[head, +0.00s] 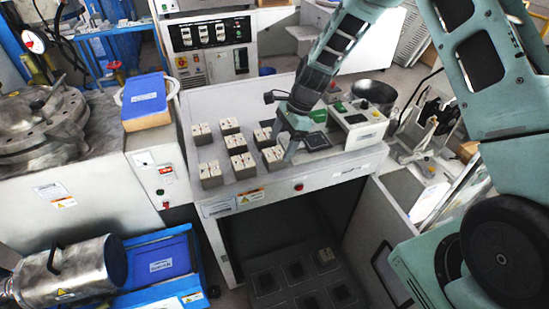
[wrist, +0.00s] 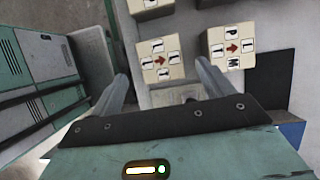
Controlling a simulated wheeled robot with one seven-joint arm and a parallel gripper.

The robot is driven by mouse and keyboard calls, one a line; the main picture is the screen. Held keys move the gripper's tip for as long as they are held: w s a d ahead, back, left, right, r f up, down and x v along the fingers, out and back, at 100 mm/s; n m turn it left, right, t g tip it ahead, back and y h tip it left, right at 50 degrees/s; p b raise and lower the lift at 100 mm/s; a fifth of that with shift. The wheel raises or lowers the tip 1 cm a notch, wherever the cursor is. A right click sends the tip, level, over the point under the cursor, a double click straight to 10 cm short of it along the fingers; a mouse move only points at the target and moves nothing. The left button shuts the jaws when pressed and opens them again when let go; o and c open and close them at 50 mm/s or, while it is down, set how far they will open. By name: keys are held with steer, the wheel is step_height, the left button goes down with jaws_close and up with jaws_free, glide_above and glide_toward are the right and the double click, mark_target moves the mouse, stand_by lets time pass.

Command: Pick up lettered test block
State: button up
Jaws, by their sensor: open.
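Several cream-topped lettered test blocks with dark sides, such as one at the front left (head: 211,174), stand on the machine's light top (head: 228,190). My gripper (head: 287,156) is low over the right side of this group, beside a block (head: 274,158) that it partly covers. In the wrist view my gripper (wrist: 163,75) is open, with a finger at each side. A block with letters and a red arrow (wrist: 159,61) shows just beyond the gap between the fingertips. Another lettered block (wrist: 230,46) stands to its right, near the right finger. I see nothing held.
A control box with buttons (head: 360,122) and a metal bowl (head: 374,92) stand to the right of my gripper. A dark square plate (head: 316,141) lies close by.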

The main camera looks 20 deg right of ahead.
mark_target(275, 153)
steer(key=shift+p+x, duration=0.45)
steer(key=shift+x, duration=2.2)
steer(key=shift+w+a+r, duration=0.1)
steer(key=shift+w, duration=0.05)
steer(key=c, duration=1.3)
